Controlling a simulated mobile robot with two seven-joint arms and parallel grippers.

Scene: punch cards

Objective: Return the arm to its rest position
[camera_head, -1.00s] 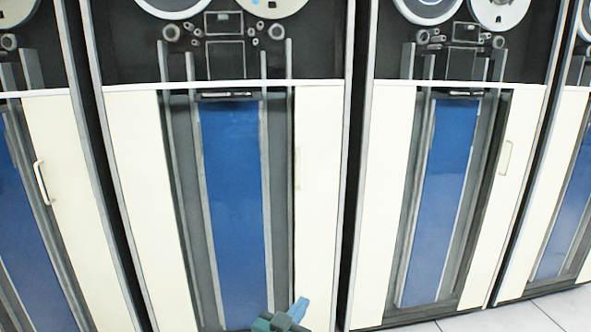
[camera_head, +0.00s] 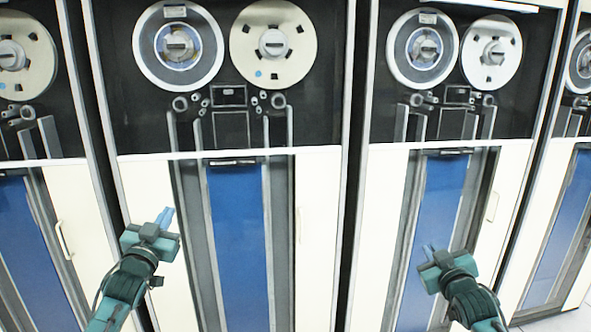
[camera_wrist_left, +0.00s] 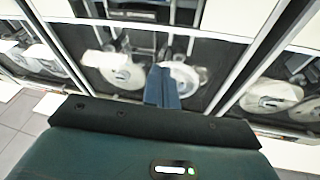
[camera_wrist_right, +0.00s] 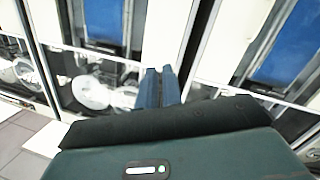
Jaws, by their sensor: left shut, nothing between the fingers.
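In the head view my left gripper (camera_head: 165,217) is raised on the left, in front of a cream panel of a cabinet. Its blue fingers are shut with nothing between them; they also show together in the left wrist view (camera_wrist_left: 161,86). My right gripper (camera_head: 429,249) is raised on the right, in front of a blue cabinet panel. In the right wrist view its two blue fingers (camera_wrist_right: 159,87) stand close together, and I cannot tell whether a gap is between them. I see no object at either gripper.
A row of tall cabinets with tape reels (camera_head: 273,43), blue panels (camera_head: 237,240) and cream doors (camera_head: 318,220) fills the head view. A door handle (camera_head: 299,224) is on the middle cabinet. Pale tiled floor (camera_head: 560,320) shows at the lower right.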

